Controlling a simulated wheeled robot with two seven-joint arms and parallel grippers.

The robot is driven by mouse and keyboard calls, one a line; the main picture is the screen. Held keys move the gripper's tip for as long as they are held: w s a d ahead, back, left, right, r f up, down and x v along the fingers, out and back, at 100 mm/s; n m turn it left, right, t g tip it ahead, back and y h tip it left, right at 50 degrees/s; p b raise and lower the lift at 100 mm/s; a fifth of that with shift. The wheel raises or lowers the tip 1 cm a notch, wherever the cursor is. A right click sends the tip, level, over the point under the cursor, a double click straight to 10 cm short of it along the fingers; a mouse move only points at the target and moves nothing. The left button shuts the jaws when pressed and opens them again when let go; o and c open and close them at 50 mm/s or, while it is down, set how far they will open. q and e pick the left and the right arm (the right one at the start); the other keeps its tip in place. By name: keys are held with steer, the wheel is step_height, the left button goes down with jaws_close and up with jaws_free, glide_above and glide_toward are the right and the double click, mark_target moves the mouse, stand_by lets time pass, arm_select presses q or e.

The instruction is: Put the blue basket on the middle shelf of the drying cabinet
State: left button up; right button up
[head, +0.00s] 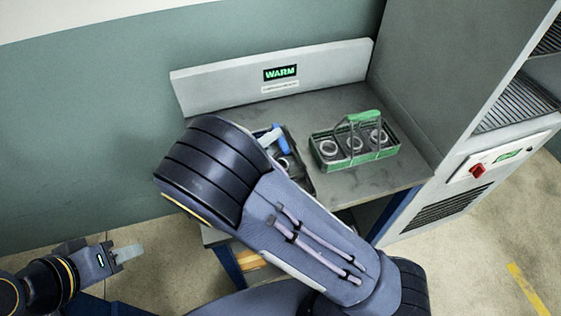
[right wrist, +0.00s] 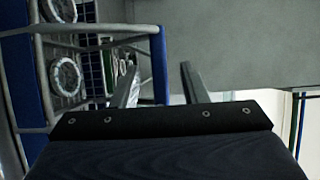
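The blue basket (head: 283,141) stands on the bench, mostly hidden behind my right arm in the head view. In the right wrist view its wire frame, holding metal rings, fills the left side, and its blue handle grip (right wrist: 160,68) stands between my finger lines. My right gripper (right wrist: 160,84) is open, its fingers apart with a gap beside the grip; I see no firm contact. My left gripper (head: 128,253) is at the lower left, away from the bench; its finger gap is unclear. The drying cabinet (head: 455,155) stands at the right, with slatted shelves (head: 518,104) partly in view.
A green basket (head: 355,149) with several rings stands on the grey bench (head: 385,178), right of the blue one and near the cabinet's side. A backboard with a WARM sign (head: 281,73) lines the bench's rear. The floor before the cabinet looks clear.

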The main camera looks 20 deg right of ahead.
steer(key=shift+w+d, duration=0.1)
steer(key=shift+d, duration=0.1)
jaws_close()
steer(key=shift+r, duration=0.15)
stand_by(0.4)
